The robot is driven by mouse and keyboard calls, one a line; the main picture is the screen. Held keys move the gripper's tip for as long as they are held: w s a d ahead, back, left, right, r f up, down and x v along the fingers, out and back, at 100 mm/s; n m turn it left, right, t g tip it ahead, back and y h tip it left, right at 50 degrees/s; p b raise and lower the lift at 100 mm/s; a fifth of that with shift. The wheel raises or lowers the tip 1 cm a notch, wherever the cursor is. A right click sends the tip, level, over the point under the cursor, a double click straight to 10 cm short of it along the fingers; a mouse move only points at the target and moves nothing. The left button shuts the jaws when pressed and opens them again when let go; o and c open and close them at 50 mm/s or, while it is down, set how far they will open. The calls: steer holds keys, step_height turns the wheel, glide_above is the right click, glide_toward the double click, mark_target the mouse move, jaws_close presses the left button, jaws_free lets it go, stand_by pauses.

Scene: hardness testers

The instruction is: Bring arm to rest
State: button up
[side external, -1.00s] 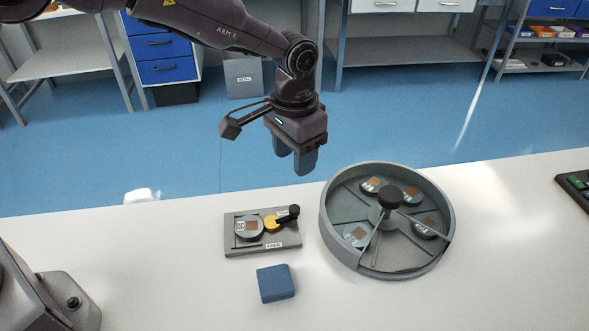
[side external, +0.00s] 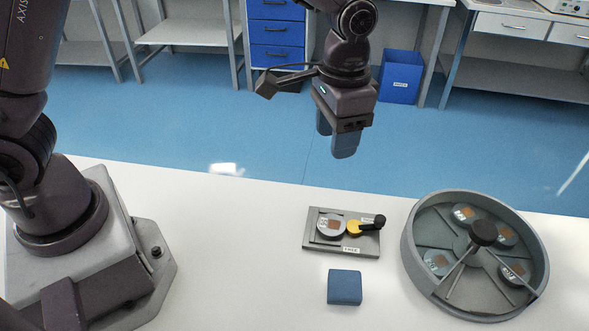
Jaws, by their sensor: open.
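My gripper (side external: 336,143) hangs in the air above and beyond the grey plate fixture, with its two blue-grey fingers pointing down. It is open, and nothing shows between the fingers. The grey plate fixture (side external: 313,240) lies on the white table. It holds a round grey sample disc (side external: 330,225) with a brown square. Beside that disc is a yellow round piece (side external: 354,228) with a black-knobbed lever (side external: 373,223) pointing right.
A round grey walled tray (side external: 408,255) with a black central knob (side external: 482,232) and several sample discs stands at right. A small blue block (side external: 344,287) lies in front of the fixture. The white table (side external: 240,260) is clear between my base and the fixture.

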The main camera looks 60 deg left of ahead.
steer(key=s+a+r+n+t, duration=0.1)
steer(key=s+a+r+t, duration=0.2)
steer(key=s+a+r, duration=0.3)
steer(key=s+a+r+n+t, duration=0.2)
steer(key=s+a+r, duration=0.5)
steer(key=s, duration=0.6)
steer(key=shift+s+a+t, duration=0.15)
steer(key=shift+a+t, duration=0.1)
steer(key=shift+t, duration=0.15)
